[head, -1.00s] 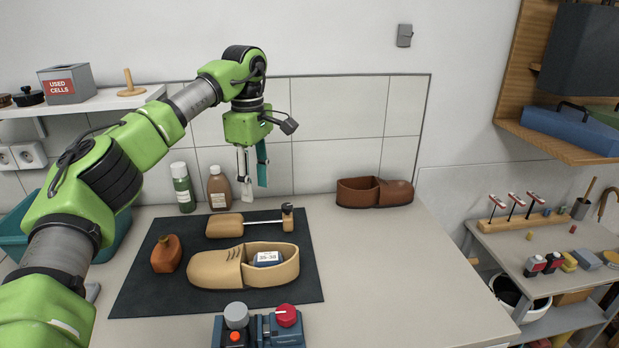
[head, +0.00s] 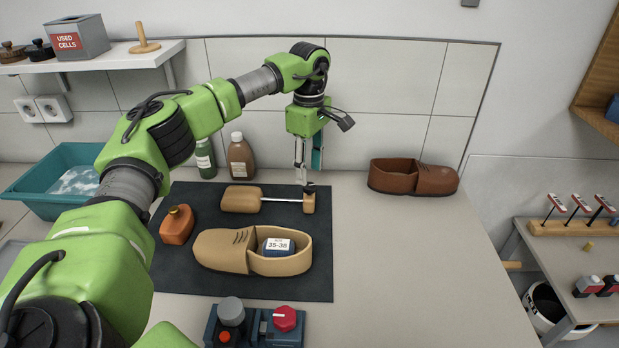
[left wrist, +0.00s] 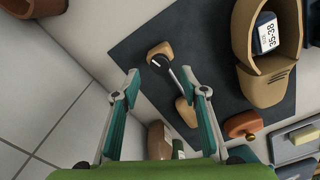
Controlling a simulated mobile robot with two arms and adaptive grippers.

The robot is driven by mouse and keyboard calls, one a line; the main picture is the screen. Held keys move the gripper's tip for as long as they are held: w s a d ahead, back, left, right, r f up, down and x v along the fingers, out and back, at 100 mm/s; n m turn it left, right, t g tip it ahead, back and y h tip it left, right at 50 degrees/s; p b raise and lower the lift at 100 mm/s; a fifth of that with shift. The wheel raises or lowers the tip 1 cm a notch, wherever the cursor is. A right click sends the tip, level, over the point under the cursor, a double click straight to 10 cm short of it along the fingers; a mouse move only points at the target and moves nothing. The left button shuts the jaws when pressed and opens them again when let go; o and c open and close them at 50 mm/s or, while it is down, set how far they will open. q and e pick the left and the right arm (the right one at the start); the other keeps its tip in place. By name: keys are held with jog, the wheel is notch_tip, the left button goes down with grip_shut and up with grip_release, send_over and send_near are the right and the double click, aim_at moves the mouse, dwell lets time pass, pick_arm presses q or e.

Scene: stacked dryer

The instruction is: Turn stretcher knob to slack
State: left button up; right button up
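The shoe stretcher lies on a dark mat (head: 185,275). It has a wooden toe piece (head: 241,199), a metal rod (head: 282,200) and a wooden heel block (head: 309,204) with a black stretcher knob (head: 308,188) on top. My left gripper (head: 303,182) points down at the knob, its tips partly overlapping it in the head view. In the left wrist view my left gripper (left wrist: 167,86) is open and empty. The knob (left wrist: 158,61) shows between and just beyond its fingertips; contact cannot be told. My right gripper is not in view.
A tan shoe (head: 220,249) with a 35-38 label block (head: 278,246) lies in front of the stretcher. Two bottles (head: 240,158) stand behind. A brown shoe (head: 412,177) lies right, with clear bench between.

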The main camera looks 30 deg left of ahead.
aim_at(309, 185)
pick_arm(q)
notch_tip(309, 185, down, 4)
jog(key=shift+r+p, duration=0.2)
jog(key=shift+p, duration=0.1)
jog(key=shift+f, duration=0.35)
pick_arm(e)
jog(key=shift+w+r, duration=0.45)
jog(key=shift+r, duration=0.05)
pick_arm(q)
jog(key=shift+c, duration=0.5)
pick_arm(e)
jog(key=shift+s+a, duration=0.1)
pick_arm(q)
jog(key=c, duration=1)
jog(key=shift+c, duration=0.2)
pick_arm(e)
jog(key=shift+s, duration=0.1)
